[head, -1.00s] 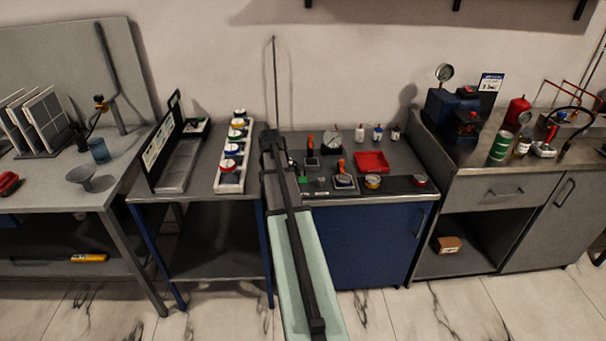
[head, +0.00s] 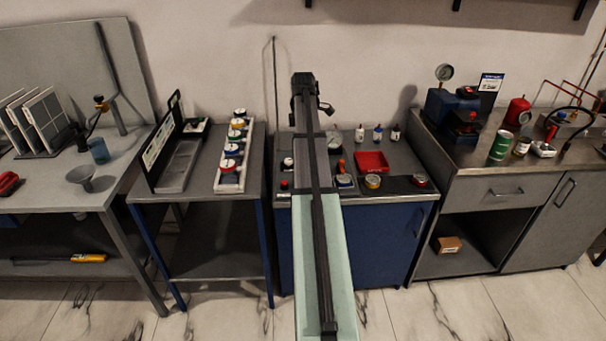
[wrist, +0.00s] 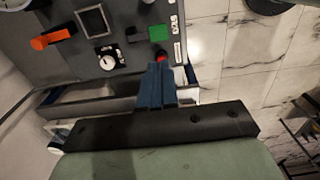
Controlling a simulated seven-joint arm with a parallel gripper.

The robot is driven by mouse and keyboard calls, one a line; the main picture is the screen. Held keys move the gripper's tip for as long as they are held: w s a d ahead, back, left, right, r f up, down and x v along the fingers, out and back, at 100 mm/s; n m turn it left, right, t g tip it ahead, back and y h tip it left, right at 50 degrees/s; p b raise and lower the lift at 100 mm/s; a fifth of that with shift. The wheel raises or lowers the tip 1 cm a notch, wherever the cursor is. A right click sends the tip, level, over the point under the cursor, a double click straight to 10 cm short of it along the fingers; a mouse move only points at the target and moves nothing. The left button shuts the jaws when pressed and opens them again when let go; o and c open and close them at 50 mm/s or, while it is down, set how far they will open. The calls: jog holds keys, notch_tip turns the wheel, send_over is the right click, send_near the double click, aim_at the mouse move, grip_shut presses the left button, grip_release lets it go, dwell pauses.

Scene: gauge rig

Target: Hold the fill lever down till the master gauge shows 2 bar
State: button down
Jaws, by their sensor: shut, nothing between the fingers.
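In the head view, the large round gauge (head: 335,143), which looks like the master gauge, is partly hidden by my arm; its reading cannot be made out. An orange-handled lever (head: 341,165) stands on the blue bench right of my arm. In the wrist view an orange lever (wrist: 53,38) shows at upper left, well apart from my fingers; I cannot tell which lever is the fill lever. My gripper (wrist: 160,72) is shut and empty. Its tips overlap the view of a red button (wrist: 162,57); contact cannot be told. In the head view its fingers are hidden.
The blue bench also holds a red tray (head: 372,162), small bottles (head: 377,134) and small gauges (head: 373,181). The wrist view shows a white dial (wrist: 108,61), a green block (wrist: 158,33) and a grey frame (wrist: 93,21). A white rack (head: 230,175) stands left.

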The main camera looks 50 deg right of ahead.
notch_tip(320, 180, down, 14)
dwell(0.8)
jog(key=shift+s+a+f+t+h, duration=0.35)
jog(key=shift+f+t+h, duration=0.55)
jog(key=shift+f, duration=0.05)
jog(key=shift+w+d, duration=0.1)
jog(key=shift+r, duration=0.25)
dwell(4.6)
jog(key=shift+r, duration=0.6)
